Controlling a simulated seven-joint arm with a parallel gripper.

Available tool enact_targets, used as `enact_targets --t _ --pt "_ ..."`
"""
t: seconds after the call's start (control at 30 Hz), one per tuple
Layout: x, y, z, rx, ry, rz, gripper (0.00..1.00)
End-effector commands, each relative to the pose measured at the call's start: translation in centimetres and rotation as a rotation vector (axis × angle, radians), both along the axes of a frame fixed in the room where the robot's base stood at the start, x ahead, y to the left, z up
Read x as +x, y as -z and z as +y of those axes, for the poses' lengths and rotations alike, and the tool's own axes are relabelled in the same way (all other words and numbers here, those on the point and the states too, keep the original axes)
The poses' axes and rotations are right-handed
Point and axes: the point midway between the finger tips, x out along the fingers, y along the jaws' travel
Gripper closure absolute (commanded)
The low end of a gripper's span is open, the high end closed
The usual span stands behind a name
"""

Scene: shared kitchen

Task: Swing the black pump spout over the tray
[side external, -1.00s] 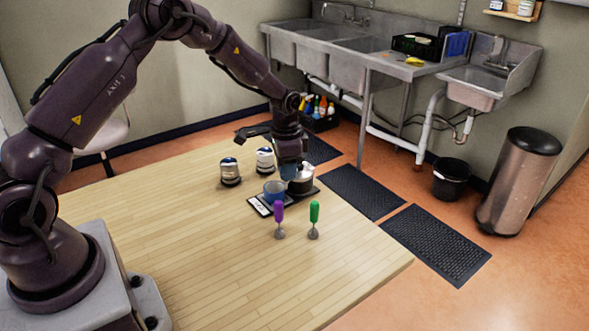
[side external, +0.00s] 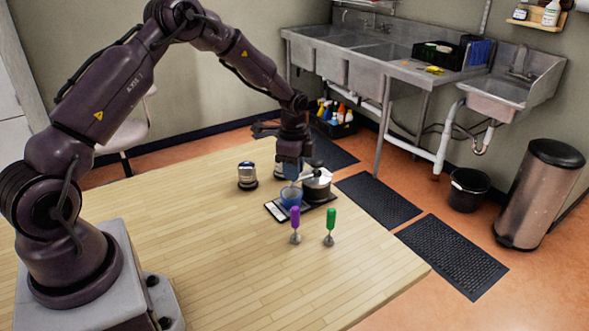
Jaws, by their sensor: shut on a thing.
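A silver round pot with a black base (side external: 317,187) stands on the right of a flat black tray (side external: 273,211). A thin spout (side external: 309,177) reaches left from its top to my gripper (side external: 292,178). It looks pale here, and its colour is hard to make out. My gripper points down and is shut on the spout's outer end, though the fingertips are small and partly unclear. A blue cup (side external: 291,197) stands on the tray just below my gripper. The spout's end lies above or close to the cup; the exact gap cannot be told.
A dark-and-white canister (side external: 247,176) stands left of the tray; another (side external: 279,172) is partly hidden behind my gripper. A purple-handled tool (side external: 295,222) and a green-handled tool (side external: 329,225) stand in front of the tray. The wooden table (side external: 210,250) is clear at the front left.

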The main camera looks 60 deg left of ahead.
Motion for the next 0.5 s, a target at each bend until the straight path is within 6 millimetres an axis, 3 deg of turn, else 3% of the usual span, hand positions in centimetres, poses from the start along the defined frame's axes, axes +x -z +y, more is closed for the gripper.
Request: enact_targets --t 0.3,0.33,0.4,0.5 --pt "0.17 -0.15 0.03 0.002 0.001 -0.006 1.00" --pt "0.17 -0.15 0.03 0.001 0.001 -0.007 0.73" --pt "0.15 -0.14 0.03 0.002 0.001 -0.005 0.57" --pt "0.11 -0.10 0.02 0.001 0.000 -0.004 0.54"
